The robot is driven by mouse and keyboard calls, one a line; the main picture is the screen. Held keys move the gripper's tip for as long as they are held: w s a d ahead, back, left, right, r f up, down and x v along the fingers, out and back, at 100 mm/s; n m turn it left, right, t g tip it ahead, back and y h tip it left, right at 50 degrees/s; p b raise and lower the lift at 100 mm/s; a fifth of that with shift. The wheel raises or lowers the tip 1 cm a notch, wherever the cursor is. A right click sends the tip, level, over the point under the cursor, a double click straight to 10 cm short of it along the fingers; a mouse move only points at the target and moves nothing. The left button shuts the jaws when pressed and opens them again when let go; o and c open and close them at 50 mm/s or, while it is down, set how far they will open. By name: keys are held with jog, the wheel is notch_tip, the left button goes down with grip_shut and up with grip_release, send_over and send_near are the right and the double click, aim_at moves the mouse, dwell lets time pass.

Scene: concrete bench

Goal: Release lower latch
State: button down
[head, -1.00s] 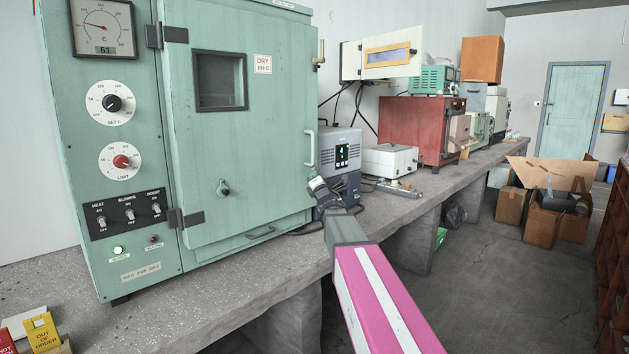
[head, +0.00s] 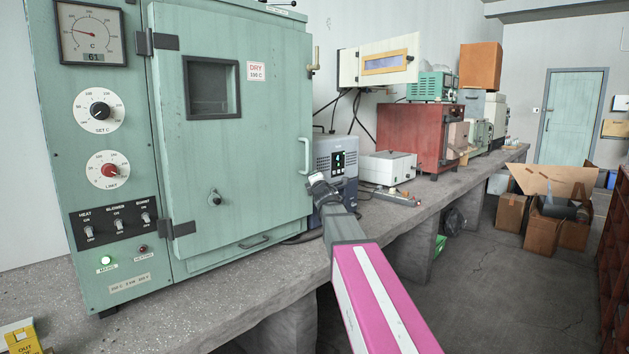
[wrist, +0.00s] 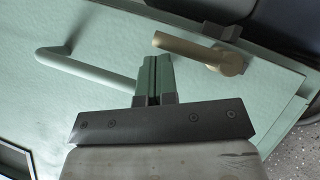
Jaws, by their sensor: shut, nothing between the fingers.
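The green oven's door (head: 255,150) is closed, with a pale bar handle (head: 305,155) on its right side. The upper latch (head: 314,62) is a brass lever standing up at the door's right edge. The lower latch (wrist: 195,50) shows in the wrist view as a brass lever on a round hub, its arm pointing toward the handle (wrist: 80,65). I cannot make it out in the head view, where my gripper covers that area. My gripper (head: 318,182) is shut and empty by the door's lower right edge. In the wrist view its fingertips (wrist: 153,62) are between handle and lever, apparently apart from both.
A grey-blue device with a display (head: 338,155) stands close behind my gripper, right of the oven. A white box (head: 388,168) and a red cabinet (head: 412,135) stand farther along the concrete bench (head: 225,290). Cardboard boxes (head: 548,215) sit on the floor at right.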

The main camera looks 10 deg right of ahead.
jog(key=shift+w+d+r, duration=0.15)
jog(key=shift+w+d, duration=0.05)
jog(key=shift+d, duration=0.1)
dwell(0.5)
jog(key=a+v, duration=0.1)
jog(key=v, duration=1)
jog(key=shift+d, duration=0.45)
